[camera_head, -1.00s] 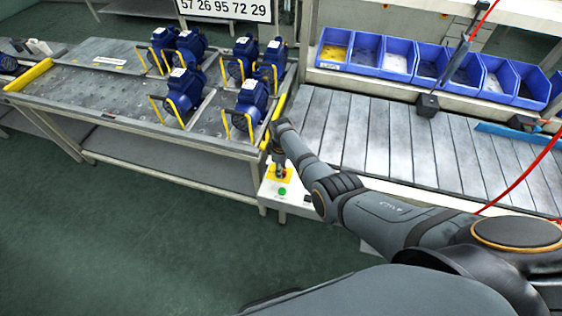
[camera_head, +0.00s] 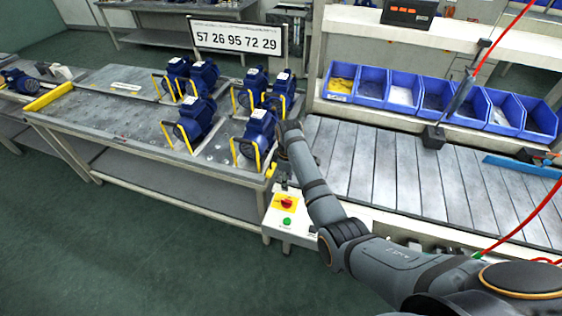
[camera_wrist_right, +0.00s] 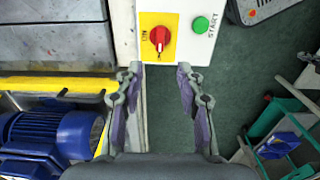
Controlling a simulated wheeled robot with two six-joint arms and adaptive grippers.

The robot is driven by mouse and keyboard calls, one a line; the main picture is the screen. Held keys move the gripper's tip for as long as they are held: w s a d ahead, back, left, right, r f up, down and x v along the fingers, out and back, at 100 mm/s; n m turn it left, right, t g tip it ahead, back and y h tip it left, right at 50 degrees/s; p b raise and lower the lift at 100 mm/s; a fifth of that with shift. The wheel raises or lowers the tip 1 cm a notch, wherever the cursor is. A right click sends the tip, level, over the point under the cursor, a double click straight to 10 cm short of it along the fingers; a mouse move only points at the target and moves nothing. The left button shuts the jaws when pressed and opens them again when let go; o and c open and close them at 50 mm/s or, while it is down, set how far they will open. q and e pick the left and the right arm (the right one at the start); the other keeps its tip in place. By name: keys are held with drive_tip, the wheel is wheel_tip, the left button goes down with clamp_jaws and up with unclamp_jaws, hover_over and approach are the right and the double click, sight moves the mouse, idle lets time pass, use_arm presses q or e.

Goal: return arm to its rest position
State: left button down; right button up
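My right arm reaches from the lower right in the head view toward a white control box. My right gripper (camera_head: 284,185) is small there and partly hidden, just behind the box's switch. In the right wrist view my gripper (camera_wrist_right: 157,80) is open, with two separated fingers and nothing between them. A red rotary switch (camera_wrist_right: 160,36) on a yellow plate lies ahead of the fingertips, and a green START button (camera_wrist_right: 200,25) lies to its right. The box (camera_head: 281,229) shows the red switch (camera_head: 287,202) and green button (camera_head: 287,221). My left gripper is not in view.
Blue pumps (camera_head: 195,120) with yellow handles stand on the metal table (camera_head: 110,125) left of the arm. A slatted conveyor (camera_head: 400,170) and blue bins (camera_head: 404,88) lie to the right. Green floor (camera_head: 120,260) in front is clear.

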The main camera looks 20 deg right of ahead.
drive_tip(key=s+d+f+m, duration=0.3)
drive_tip(key=s+d+f, duration=0.1)
drive_tip(key=s, duration=0.2)
drive_tip(key=s+d+r+m+t+h, duration=0.1)
drive_tip(key=s+r+m+t, duration=0.2)
drive_tip(key=s, duration=0.7)
drive_tip(key=s+d+r+m+t, duration=0.15)
drive_tip(key=s+r+m, duration=0.25)
drive_tip(key=s, duration=0.7)
wheel_tip(320, 180, down, 28)
drive_tip(key=s+d+g+b, duration=0.2)
drive_tip(key=d+b, duration=0.1)
drive_tip(key=s+d+f+m+g+b, duration=0.1)
drive_tip(key=s+f+b, duration=0.1)
drive_tip(key=s+f, duration=1.6)
drive_tip(key=shift+s+f, duration=0.35)
drive_tip(key=shift+f, duration=0.45)
